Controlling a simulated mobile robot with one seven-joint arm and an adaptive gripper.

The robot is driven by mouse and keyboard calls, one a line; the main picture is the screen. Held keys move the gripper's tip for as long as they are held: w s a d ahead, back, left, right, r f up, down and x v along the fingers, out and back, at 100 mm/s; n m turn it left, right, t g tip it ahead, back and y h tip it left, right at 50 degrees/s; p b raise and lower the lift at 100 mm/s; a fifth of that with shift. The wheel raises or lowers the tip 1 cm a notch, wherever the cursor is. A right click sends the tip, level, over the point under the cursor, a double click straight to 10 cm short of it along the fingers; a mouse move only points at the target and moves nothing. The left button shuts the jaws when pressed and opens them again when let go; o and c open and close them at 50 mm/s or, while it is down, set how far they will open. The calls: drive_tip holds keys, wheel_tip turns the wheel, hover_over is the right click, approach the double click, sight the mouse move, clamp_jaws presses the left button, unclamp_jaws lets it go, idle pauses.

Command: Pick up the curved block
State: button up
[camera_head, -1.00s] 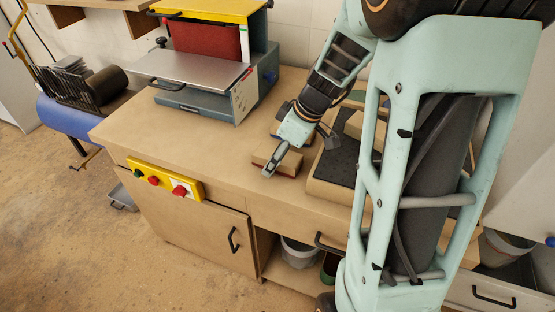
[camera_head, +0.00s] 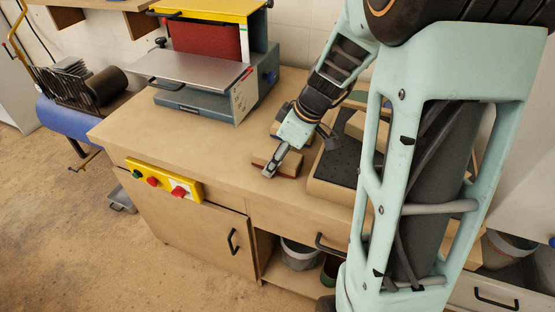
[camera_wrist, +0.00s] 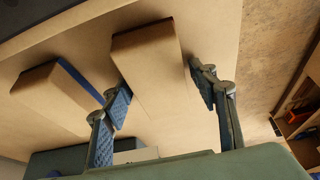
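A tan block (camera_head: 262,158) with a red lower layer lies on the workbench near its front edge, partly hidden by my gripper (camera_head: 272,164). In the wrist view, a tan block (camera_wrist: 148,50) lies between the spread fingers of my gripper (camera_wrist: 163,96). Gaps show on both sides, so the gripper is open and holds nothing. A second tan block (camera_wrist: 52,92) with a blue layer lies left of the fingers; in the head view it is mostly hidden behind the gripper. A third tan block (camera_head: 355,124) sits on a black-topped board, partly behind my arm. I cannot tell which block is curved.
The black-topped board (camera_head: 333,160) stands right of the gripper. A yellow switch panel (camera_head: 163,181) is on the bench front.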

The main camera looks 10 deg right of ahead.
drive_tip(key=c, duration=1)
drive_tip(key=shift+r+p, duration=0.15)
drive_tip(key=shift+p, duration=0.2)
